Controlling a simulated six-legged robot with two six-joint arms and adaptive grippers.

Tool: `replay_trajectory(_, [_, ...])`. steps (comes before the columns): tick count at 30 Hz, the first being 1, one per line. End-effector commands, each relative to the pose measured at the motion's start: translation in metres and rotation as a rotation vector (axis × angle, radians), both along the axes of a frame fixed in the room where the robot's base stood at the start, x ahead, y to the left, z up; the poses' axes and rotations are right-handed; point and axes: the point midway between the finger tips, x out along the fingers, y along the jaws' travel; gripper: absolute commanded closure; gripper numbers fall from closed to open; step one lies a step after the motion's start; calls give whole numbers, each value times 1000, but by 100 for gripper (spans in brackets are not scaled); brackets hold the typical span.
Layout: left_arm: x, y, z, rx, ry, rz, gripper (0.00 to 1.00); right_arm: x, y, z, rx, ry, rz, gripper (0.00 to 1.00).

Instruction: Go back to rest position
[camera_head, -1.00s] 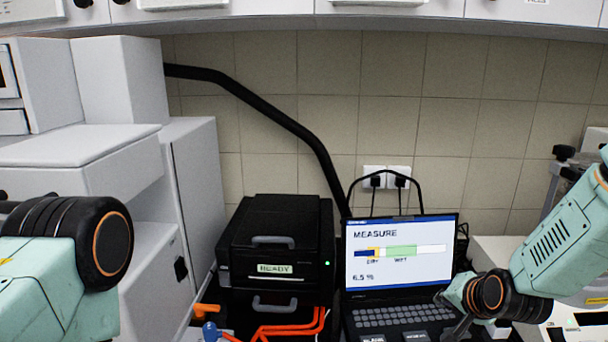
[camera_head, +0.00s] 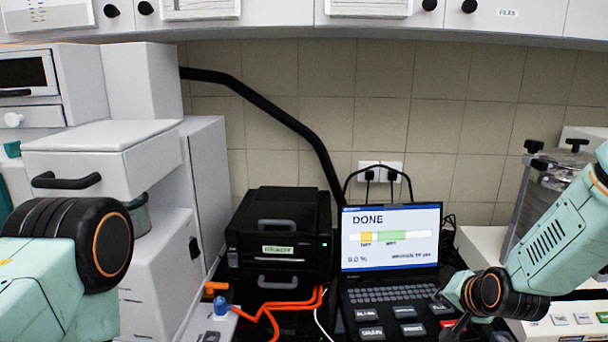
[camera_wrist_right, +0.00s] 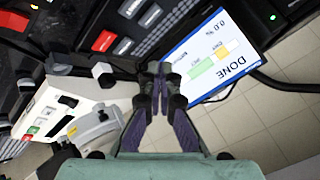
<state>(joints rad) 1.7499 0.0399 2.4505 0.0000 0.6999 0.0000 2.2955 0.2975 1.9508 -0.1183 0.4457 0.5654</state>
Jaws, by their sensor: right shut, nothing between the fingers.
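My right arm comes in from the right in the head view, and its gripper (camera_head: 455,327) is low beside the right edge of the laptop (camera_head: 392,293). In the right wrist view the two dark fingers of the right gripper (camera_wrist_right: 159,82) meet at their tips with nothing between them. The laptop screen (camera_wrist_right: 212,58) shows behind the fingers there, upside down. In the head view the screen reads DONE and 0.0 %. My left arm shows only as a mint link with a black joint at the left; its gripper is out of the picture.
A black device (camera_head: 279,237) reading READY stands left of the laptop, with orange cables (camera_head: 270,310) below it. White cabinets (camera_head: 102,150) fill the left. A clamped apparatus (camera_head: 525,195) and a white panel with coloured buttons (camera_head: 570,325) stand at the right, close to my right arm.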

Motion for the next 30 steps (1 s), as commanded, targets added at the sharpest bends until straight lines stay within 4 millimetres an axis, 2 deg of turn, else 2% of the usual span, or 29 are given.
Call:
replay_trajectory(1, [0, 0, 0, 0, 0, 0, 38, -2, 1, -3, -2, 6, 3, 100])
replay_trajectory(8, [0, 0, 0, 0, -1, 0, 38, -46, 16, -56, -63, 119, 81, 100])
replay_trajectory(14, [1, 0, 0, 0, -1, 0, 38, -102, 30, -104, -123, 238, 171, 100])
replay_trajectory(17, [1, 0, 0, 0, -1, 0, 38, -146, 39, -133, -161, 324, 238, 100])
replay_trajectory(22, [0, 0, 0, 0, -1, 0, 38, -244, 51, -177, -231, 497, 391, 100])
replay_trajectory(25, [0, 0, 0, 0, -1, 0, 38, -297, 56, -191, -263, 586, 480, 100])
replay_trajectory(30, [0, 0, 0, 0, -1, 0, 38, -377, 59, -200, -299, 718, 618, 100])
